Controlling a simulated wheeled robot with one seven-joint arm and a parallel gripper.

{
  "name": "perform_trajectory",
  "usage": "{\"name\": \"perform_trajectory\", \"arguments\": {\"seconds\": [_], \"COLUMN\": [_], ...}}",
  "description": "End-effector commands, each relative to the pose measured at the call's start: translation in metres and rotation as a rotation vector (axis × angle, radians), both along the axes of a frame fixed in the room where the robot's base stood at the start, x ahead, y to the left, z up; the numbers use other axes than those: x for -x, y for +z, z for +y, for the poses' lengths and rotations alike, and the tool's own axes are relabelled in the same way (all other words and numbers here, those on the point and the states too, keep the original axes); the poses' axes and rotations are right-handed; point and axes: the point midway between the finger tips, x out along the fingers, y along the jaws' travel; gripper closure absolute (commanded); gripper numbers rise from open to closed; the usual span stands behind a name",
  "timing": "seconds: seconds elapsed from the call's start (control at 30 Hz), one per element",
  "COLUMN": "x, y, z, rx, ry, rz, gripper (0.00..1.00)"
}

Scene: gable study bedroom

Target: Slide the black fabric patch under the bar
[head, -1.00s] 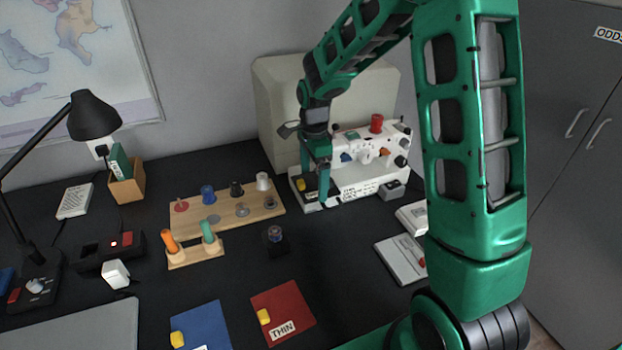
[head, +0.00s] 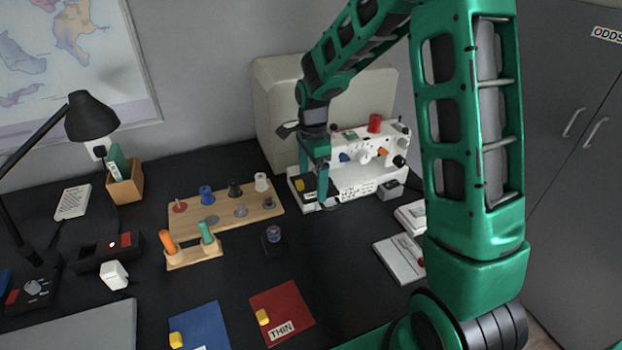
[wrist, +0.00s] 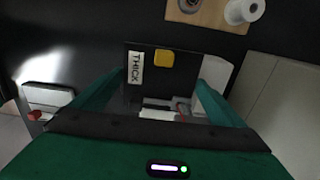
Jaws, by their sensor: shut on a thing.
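The black fabric patch (wrist: 145,88) has a white THICK label and a yellow tab (wrist: 163,58). Metal parts (wrist: 155,103) of the machine show at the patch's lower edge in the wrist view. I cannot tell which is the bar, or whether the patch is under it.
A wooden spool rack (head: 225,209) stands to the left, with a small black spool stand (head: 273,243) in front. Blue (head: 203,325) and red (head: 290,305) patches lie at the front. White booklets (head: 400,262) lie at the right. The dark table between them is clear.

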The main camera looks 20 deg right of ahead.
Motion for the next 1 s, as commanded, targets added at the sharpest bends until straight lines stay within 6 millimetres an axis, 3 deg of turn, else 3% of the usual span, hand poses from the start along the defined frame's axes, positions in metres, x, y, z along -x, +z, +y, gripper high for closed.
{"name": "perform_trajectory", "arguments": {"seconds": [0.27,0.3,0.33,0.67,1.0], "x": [0.0,0.0,0.0,0.0,-0.002], "y": [-0.001,-0.001,-0.001,0.004,0.061], "z": [0.0,0.0,0.0,0.0,0.0], "rx": [0.0,0.0,0.0,0.0,0.0], "ry": [0.0,0.0,0.0,0.0,-0.001], "rz": [0.0,0.0,0.0,-0.001,-0.003], "gripper": [0.3,0.05,0.0,0.0,0.0]}}
